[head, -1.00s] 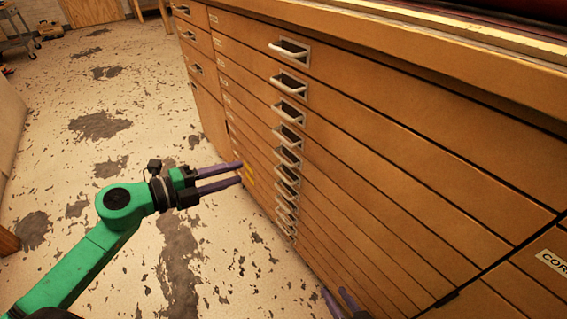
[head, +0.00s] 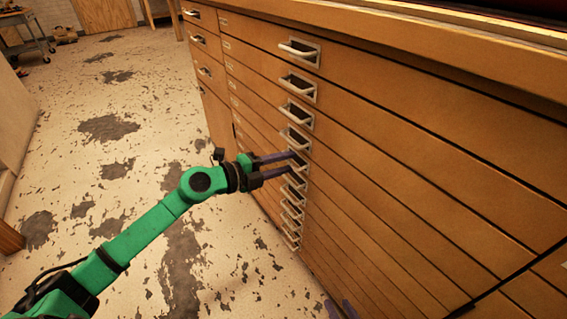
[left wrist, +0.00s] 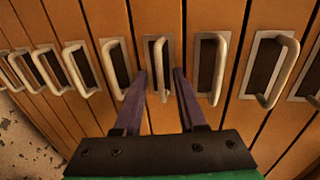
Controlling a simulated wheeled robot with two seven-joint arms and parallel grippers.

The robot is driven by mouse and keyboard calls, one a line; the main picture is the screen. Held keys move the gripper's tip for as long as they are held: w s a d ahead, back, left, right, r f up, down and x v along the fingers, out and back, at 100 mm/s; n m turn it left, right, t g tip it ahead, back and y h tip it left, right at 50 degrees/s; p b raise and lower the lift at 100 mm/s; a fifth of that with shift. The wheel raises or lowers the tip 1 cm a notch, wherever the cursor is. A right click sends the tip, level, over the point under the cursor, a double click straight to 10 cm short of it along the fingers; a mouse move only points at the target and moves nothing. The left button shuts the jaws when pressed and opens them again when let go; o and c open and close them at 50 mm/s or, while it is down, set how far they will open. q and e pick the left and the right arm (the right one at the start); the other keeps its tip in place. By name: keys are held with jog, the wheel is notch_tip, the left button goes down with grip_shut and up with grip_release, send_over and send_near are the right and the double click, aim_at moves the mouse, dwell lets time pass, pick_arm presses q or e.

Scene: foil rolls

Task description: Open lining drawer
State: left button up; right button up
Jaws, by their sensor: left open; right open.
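A wide wooden cabinet has a column of thin drawers (head: 400,150), each with a pale metal pull handle over a dark recess. My left gripper (head: 293,162) is open at this handle column, around the middle of the stack. In the left wrist view, its purple fingers (left wrist: 160,75) lie on either side of one handle (left wrist: 160,55), with gaps on both sides. That drawer's front (left wrist: 150,15) looks flush with its neighbours. I cannot read which drawer is the lining drawer. My right gripper (head: 340,308) shows only its purple fingertips at the bottom edge, apart from the cabinet handles.
Neighbouring handles stand close on both sides in the left wrist view, left (left wrist: 117,65) and right (left wrist: 212,68). A wooden countertop (head: 430,30) overhangs the drawers. The worn floor (head: 110,185) left of the cabinet is clear. A cart (head: 25,40) stands far left.

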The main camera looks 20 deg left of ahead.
pick_arm(q)
grip_shut()
dwell(1.3)
